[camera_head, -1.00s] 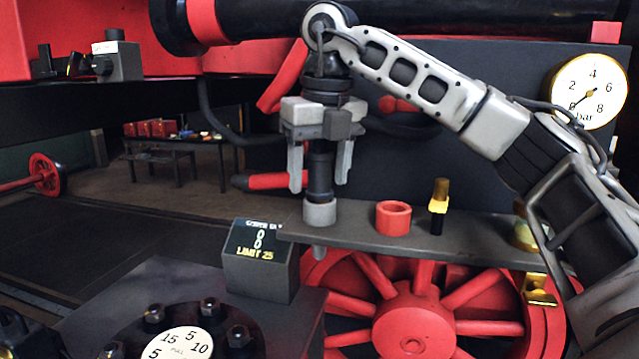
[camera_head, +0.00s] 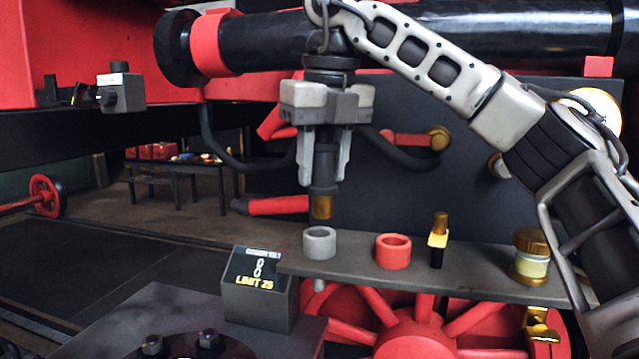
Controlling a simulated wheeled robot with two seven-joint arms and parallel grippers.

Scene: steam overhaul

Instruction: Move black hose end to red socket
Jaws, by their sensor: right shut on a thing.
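My right gripper (camera_head: 324,172) points down and is shut on the black hose end (camera_head: 324,164). The black hose (camera_head: 400,160) shows in part behind the gripper. My left gripper is not in view.
The dark shelf (camera_head: 470,277) also carries a black and gold fitting (camera_head: 438,240) and a brass-capped jar (camera_head: 531,258) to the right. Red wheel spokes lie below the shelf.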

